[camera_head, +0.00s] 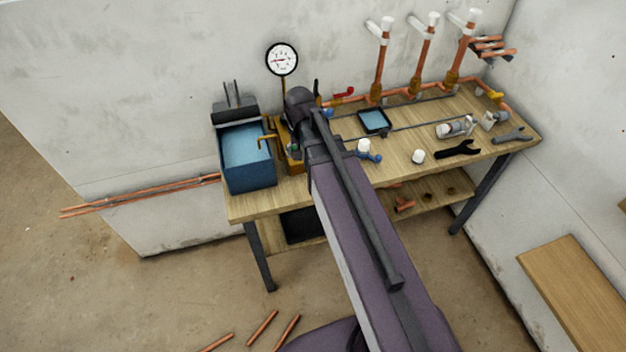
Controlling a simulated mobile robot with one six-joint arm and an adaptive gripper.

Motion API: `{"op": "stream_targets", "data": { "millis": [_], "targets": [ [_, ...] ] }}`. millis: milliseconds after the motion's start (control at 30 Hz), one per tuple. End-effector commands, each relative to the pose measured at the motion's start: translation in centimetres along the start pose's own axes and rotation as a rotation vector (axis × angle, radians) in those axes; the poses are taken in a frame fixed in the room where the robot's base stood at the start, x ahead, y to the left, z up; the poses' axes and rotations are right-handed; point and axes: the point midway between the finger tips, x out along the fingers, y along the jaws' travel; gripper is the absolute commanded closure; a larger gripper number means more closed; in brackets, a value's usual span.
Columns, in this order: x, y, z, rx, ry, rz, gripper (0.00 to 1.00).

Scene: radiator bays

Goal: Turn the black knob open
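I cannot pick out the black knob with certainty. A small dark upright piece (317,88) shows just right of my wrist and may be part of a fitting or of my gripper. My arm reaches up from the bottom and its dark end is over the bench, by a small ochre unit (293,158) with a brass tap (266,139). My gripper's fingers are hidden behind my wrist, so their opening and any contact do not show.
A blue water tank (248,183) stands left of my arm, below a round gauge (282,59). Copper pipes with white-headed valves (433,18) rise along the back wall. Loose fittings, a black wrench (458,149) and a tray (374,121) lie on the wooden bench (400,158).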

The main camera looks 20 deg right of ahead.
Motion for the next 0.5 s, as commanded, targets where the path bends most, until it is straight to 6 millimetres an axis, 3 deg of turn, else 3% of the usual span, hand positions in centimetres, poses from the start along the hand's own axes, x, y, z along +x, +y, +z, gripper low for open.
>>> {"op": "stream_targets", "data": {
  "millis": [100, 500],
  "targets": [
    [0.5, 0.6, 2.0, -0.061, 0.001, -0.001, 0.13],
    [1.3, 2.0, 6.6, -0.247, 0.007, -0.005, 0.13]
  ]
}}
